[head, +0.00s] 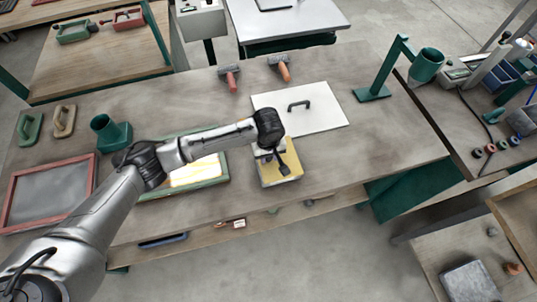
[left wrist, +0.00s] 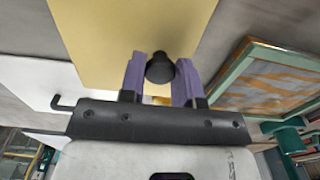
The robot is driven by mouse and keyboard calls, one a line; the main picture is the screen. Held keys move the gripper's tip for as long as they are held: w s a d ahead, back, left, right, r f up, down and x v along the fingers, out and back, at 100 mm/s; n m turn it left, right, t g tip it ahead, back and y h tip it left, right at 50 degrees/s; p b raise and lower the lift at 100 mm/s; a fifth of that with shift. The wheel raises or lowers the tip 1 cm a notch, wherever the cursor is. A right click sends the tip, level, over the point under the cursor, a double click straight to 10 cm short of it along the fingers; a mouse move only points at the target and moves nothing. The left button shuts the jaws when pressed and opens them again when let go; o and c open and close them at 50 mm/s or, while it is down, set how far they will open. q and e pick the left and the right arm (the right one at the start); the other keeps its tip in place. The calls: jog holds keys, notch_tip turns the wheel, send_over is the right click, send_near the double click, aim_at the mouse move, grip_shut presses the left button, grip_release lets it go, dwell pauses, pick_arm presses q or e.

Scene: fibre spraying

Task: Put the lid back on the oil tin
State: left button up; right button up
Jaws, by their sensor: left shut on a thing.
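My left gripper (head: 273,156) reaches in from the left over the yellow, square-topped oil tin (head: 288,171) near the table's front edge. In the left wrist view my left gripper (left wrist: 161,75) has its two purple fingers shut on a round black knob, which I take for the lid (left wrist: 160,68). A broad yellow surface (left wrist: 120,35) lies behind it. I cannot tell whether the lid touches the tin; the arm's dark wrist hides part of the tin in the head view. My right gripper is not in view.
A white board (head: 327,117) with a black handle lies behind the tin. A green-framed screen (head: 213,178) lies to its left, partly under my arm. Two rollers (head: 281,69) lie farther back. A green stand (head: 374,93) stands at the right. The table right of the tin is clear.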

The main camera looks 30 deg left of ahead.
pick_arm(q)
jog(key=shift+f, duration=0.2)
jog(key=shift+f+p, duration=0.35)
jog(key=shift+f, duration=0.05)
jog(key=o, duration=1)
jog(key=shift+r+b, duration=0.5)
jog(key=shift+b, duration=0.1)
notch_tip(320, 180, up, 12)
jog(key=p, duration=0.1)
